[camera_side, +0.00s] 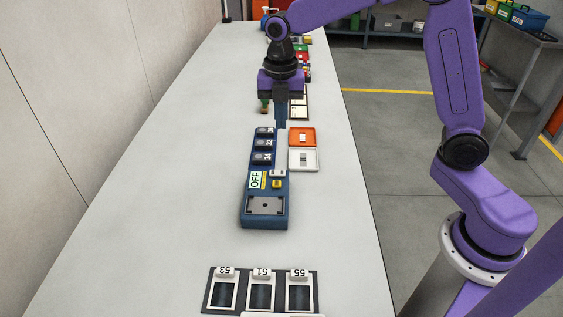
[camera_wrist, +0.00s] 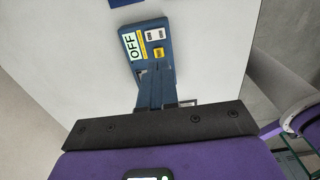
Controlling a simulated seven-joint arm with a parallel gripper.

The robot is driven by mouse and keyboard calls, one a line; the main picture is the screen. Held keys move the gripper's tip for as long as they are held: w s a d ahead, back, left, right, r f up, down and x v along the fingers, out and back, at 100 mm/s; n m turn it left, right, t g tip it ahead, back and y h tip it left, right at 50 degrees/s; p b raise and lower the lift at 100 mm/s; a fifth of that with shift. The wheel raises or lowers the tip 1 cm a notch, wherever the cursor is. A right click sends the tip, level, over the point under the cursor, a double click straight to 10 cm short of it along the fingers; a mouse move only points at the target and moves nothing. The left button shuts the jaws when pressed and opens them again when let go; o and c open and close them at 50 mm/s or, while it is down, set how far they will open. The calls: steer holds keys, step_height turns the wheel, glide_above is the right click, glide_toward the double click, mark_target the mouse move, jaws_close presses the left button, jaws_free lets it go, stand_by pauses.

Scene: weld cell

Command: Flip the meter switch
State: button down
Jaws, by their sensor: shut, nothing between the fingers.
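The meter is a long blue box (camera_side: 284,210) on the table in the side view, with several dark round parts along its far half. A label reading OFF (camera_side: 256,180) sits at its left side, beside a small yellow part (camera_side: 277,184) and a pale part (camera_side: 277,173). Which one is the switch I cannot tell. A blue box end with OFF (camera_wrist: 132,47), pale parts and a yellow block (camera_wrist: 158,53) shows in the wrist view. My gripper (camera_side: 281,126) points down near the far end of the box, shut and empty; its fingers (camera_wrist: 156,78) overlap the box in the wrist view.
An orange tile (camera_side: 302,129) and a white tile (camera_side: 315,159) lie just right of the meter. A dark tray with numbered slots (camera_side: 233,312) lies at the near end. More small items stand behind my gripper. The table (camera_side: 170,170) is clear to the left.

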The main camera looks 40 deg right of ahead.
mark_target(276, 172)
step_height(276, 172, down, 14)
steer(key=shift+r, duration=0.15)
stand_by(0.3)
stand_by(0.4)
steer(key=shift+s+d+f, duration=0.1)
steer(key=shift+s+f, duration=0.05)
steer(key=shift+f, duration=0.15)
steer(key=shift+w+a+r, duration=0.15)
steer(key=shift+w+a, duration=0.45)
steer(key=shift+a, duration=0.05)
steer(key=shift+r, duration=0.15)
